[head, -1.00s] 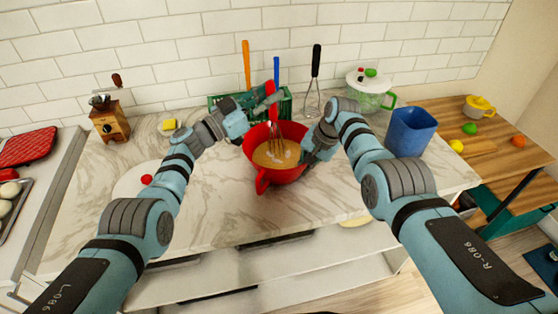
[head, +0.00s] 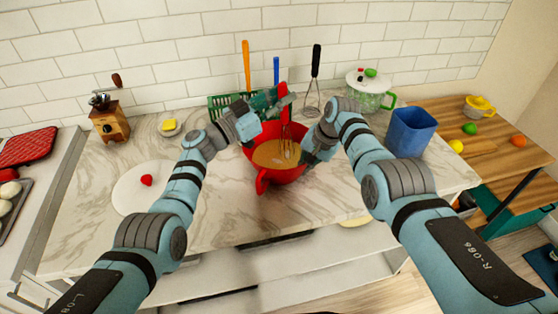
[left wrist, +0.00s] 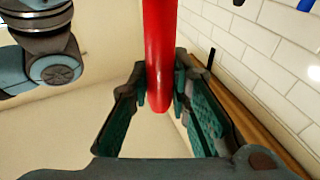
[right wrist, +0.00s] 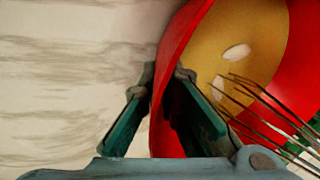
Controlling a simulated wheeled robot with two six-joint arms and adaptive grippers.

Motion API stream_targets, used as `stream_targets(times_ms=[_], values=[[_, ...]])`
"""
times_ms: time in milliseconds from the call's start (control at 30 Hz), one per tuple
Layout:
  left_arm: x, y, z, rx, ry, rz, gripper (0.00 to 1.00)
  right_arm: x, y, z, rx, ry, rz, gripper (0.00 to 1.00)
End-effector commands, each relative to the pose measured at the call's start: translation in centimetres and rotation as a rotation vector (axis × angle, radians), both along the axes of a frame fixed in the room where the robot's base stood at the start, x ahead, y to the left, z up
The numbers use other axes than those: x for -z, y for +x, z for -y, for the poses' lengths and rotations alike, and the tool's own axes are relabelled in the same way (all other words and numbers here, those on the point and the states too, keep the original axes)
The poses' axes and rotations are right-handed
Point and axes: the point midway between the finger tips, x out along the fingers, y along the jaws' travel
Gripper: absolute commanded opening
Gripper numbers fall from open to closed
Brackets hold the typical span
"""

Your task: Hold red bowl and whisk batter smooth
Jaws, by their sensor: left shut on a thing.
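The red bowl (head: 268,178) stands on the marble counter with tan batter (head: 268,153) inside. Pale lumps show in the batter in the right wrist view (right wrist: 235,52). The whisk (head: 287,143) stands with its wires in the batter, toward the bowl's right side. My left gripper (head: 278,99) is above the bowl, shut on the whisk's red handle (left wrist: 160,50). My right gripper (head: 312,152) is at the bowl's right side. In the right wrist view its fingers (right wrist: 165,85) straddle the bowl's wall, one outside and one inside, closed on the rim.
A blue container (head: 410,132) and a lidded green-handled jar (head: 368,92) stand to the right. A wooden grinder (head: 110,122) and a white plate (head: 135,193) are to the left. The counter in front is clear.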

Motion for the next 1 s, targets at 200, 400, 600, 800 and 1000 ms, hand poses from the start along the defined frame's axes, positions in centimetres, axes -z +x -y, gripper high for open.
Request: stream_targets(times_ms=[200, 400, 600, 800, 1000], values=[[-0.1, 1.0, -1.3, -0.002, -0.001, 0.002, 0.0, 0.0, 0.0, 0.0, 0.0, 0.0, 0.001, 0.0], [-2.2, 0.9, -1.2, 0.001, 0.0, 0.007, 0.0, 0.0, 0.0, 0.0, 0.0, 0.0, 0.001, 0.0], [-5.3, 0.9, -1.2, 0.0, 0.0, 0.005, 0.0, 0.0, 0.0, 0.0, 0.0, 0.0, 0.001, 0.0], [-8.2, 0.9, -1.2, -0.001, -0.001, 0.004, 0.0, 0.0, 0.0, 0.0, 0.0, -0.001, 0.001, 0.0], [-11.1, 0.9, -1.2, 0.0, -0.001, 0.003, 0.0, 0.0, 0.0, 0.0, 0.0, 0.0, 0.0, 0.0]])
